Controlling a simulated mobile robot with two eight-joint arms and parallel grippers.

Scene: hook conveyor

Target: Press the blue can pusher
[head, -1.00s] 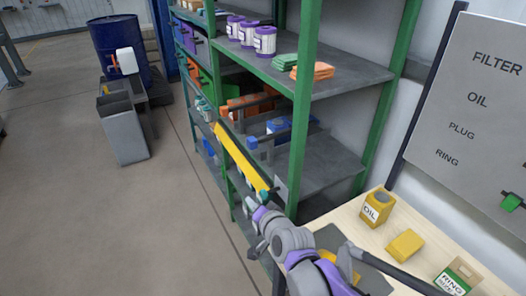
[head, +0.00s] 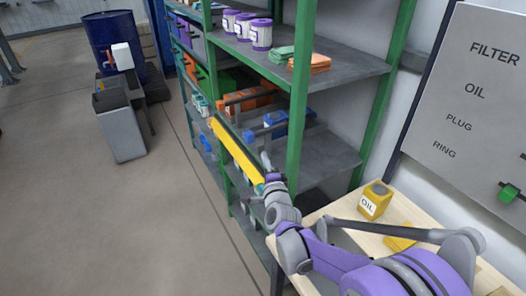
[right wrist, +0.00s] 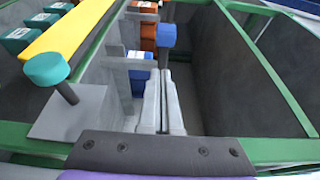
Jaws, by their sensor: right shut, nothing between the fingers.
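The blue can pusher appears as a blue knob (head: 249,136) on the middle shelf, beside a blue can (head: 276,122). In the right wrist view, the blue knob (right wrist: 167,36) stands on a short dark rod just beyond my fingertips. The blue can (right wrist: 139,78) sits to the left of my fingers, partly hidden by grey parts. My right gripper (head: 265,160) reaches over the shelf. In the wrist view the right gripper (right wrist: 162,74) is shut and empty, its tips close to the rod below the knob; contact cannot be told. My left gripper is out of view.
A green-framed shelf post (head: 301,110) stands right of my gripper. A yellow bar (head: 238,150) and a teal knob (right wrist: 48,68) lie to the left. Orange cans (right wrist: 141,32) sit further along. A wooden table (head: 345,212) holds a yellow oil can (head: 375,199).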

